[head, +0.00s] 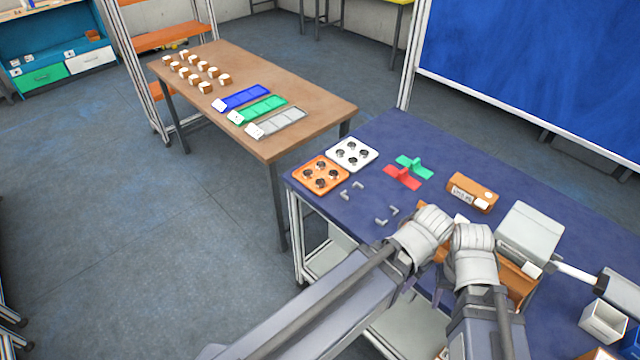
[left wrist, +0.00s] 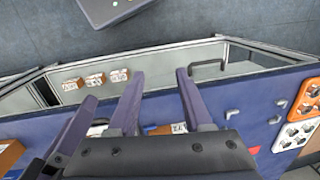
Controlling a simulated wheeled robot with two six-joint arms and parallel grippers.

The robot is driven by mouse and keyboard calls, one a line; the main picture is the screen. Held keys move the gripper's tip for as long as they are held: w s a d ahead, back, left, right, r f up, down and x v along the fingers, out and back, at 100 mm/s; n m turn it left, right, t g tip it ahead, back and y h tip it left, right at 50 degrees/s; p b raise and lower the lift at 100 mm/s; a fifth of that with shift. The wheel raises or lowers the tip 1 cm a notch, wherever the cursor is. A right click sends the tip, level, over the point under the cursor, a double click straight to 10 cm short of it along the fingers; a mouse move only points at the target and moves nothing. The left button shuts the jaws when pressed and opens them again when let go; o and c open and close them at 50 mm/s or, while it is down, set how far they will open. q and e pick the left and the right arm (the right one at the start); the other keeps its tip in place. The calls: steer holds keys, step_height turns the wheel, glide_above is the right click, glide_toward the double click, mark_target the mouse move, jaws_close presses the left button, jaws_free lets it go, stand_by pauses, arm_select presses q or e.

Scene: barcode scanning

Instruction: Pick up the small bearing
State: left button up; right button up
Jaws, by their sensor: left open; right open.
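Small dark round parts, which look like bearings, sit in an orange tray (head: 301,178) and a white tray (head: 333,150) at the table's far left corner. Both trays show at the right edge of the left wrist view, orange (left wrist: 292,113) and white (left wrist: 280,142). I cannot tell which part is the small bearing. My left gripper (left wrist: 159,72) is open, its fingers apart with nothing held. In the head view my right gripper (head: 474,240) hangs over the table's front edge beside the left one (head: 430,224), both right of the trays.
Small grey angled pieces (head: 381,221) lie between trays and grippers. A red piece (head: 401,178), a green piece (head: 415,165) and an orange box (head: 472,193) lie behind. A grey machine (head: 530,233) stands right. Another table (head: 260,92) holds small boxes and coloured trays.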

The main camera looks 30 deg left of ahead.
arm_select(q)
steer(key=shift+o, duration=0.6)
steer(key=shift+w, duration=0.1)
steer(key=shift+o, duration=0.5)
steer(key=w+a+f+h+b, duration=0.1)
steer(key=w+a, duration=0.6)
steer(key=w, duration=0.4)
steer(key=shift+a+f+n+t, duration=0.25)
steer(key=shift+n+t, duration=0.15)
steer(key=n+t+b, duration=0.2)
steer(key=t+b, duration=0.1)
steer(key=t, duration=0.1)
glide_toward(320, 182)
steer(key=shift+w+a+f+h, duration=0.1)
steer(key=shift+a+h, duration=0.2)
steer(key=shift+a, duration=0.2)
steer(key=b+x, duration=0.3)
steer(key=x, duration=0.1)
steer(key=b+x, duration=0.4)
steer(key=shift+d, duration=0.25)
jaws_close()
